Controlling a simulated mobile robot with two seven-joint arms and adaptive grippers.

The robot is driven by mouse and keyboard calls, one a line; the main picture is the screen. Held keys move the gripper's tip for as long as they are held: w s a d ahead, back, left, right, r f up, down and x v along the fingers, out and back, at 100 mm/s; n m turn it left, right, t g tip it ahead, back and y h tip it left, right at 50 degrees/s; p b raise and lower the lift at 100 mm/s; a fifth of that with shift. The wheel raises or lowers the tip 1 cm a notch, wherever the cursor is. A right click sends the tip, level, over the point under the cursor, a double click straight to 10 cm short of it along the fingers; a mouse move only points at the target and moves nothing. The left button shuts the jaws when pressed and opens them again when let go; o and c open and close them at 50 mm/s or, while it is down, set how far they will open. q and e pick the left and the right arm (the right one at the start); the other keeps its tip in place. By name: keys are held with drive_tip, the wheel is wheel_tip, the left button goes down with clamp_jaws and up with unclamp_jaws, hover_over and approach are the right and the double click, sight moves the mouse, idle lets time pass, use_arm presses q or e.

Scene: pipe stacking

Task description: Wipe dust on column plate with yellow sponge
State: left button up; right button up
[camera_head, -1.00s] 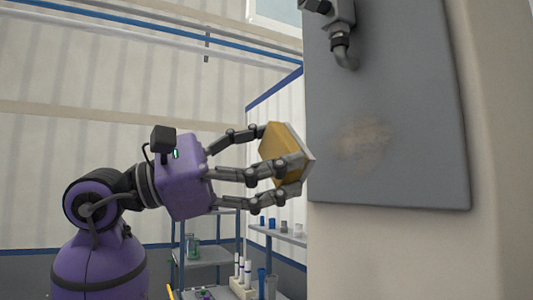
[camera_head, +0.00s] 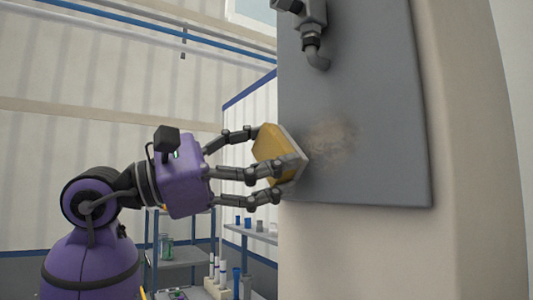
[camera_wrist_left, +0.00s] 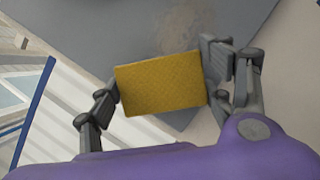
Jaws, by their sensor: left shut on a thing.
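The yellow sponge (camera_head: 267,144), with a pale face toward the column, is held between the fingers of my left gripper (camera_head: 272,165). It also shows in the left wrist view (camera_wrist_left: 161,84), with the gripper's fingers (camera_wrist_left: 163,88) on both sides of it. The grey column plate (camera_head: 385,100) is on the right in the head view. A brownish dust patch (camera_head: 333,142) lies on it, just right of the sponge. The sponge is at the plate's left edge; I cannot tell whether it touches. In the wrist view the dust (camera_wrist_left: 190,28) is above the sponge.
The beige column (camera_head: 470,170) stands behind the plate. Shelves (camera_head: 180,257) with tubes and small containers stand low in the background.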

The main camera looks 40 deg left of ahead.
use_arm(q)
drive_tip(key=shift+w+d, duration=0.35)
drive_tip(key=shift+w, duration=0.5)
